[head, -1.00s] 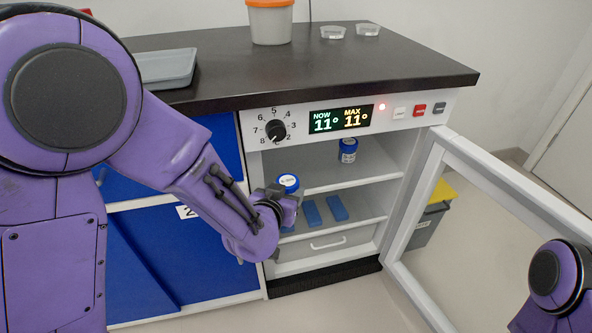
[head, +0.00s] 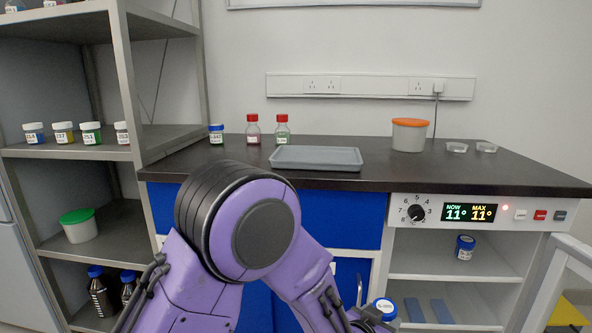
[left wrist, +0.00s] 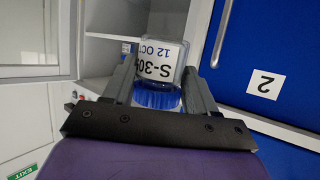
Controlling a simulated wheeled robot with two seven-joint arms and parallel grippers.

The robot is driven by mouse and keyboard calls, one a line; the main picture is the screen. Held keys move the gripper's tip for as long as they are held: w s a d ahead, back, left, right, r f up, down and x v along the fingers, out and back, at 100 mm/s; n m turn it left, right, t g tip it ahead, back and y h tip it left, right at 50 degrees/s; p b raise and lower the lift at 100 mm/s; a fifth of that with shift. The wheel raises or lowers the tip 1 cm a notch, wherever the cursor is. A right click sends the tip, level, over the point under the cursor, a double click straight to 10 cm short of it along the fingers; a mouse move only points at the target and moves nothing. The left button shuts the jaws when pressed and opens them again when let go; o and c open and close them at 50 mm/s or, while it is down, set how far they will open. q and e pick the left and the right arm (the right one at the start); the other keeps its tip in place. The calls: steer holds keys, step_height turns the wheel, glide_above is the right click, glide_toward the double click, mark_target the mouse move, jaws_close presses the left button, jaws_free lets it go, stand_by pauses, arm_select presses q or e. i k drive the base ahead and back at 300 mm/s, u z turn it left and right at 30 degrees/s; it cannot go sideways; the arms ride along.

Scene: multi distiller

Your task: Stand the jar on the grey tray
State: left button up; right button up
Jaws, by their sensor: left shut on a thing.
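My left gripper (head: 372,318) is shut on a jar (head: 383,308) with a blue lid, low in the head view in front of the open cooler. The grey tray (head: 315,164) lies empty on the dark counter, above and left of the held jar in the head view. My right gripper is out of view.
On the counter (head: 372,176), two red-capped bottles (head: 268,130) and a small blue-capped jar (head: 216,134) stand behind and left of the tray. An orange-lidded tub (head: 409,135) stands to its right. Another blue-capped jar (head: 465,248) is inside the cooler. Shelving (head: 130,100) borders the left.

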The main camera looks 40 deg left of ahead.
mark_target(297, 158)
steer(key=k, duration=0.75)
steer(key=z, duration=1.05)
steer(key=i, duration=1)
steer(key=u, duration=2.3)
steer(key=i, duration=0.15)
steer(key=u, duration=0.15)
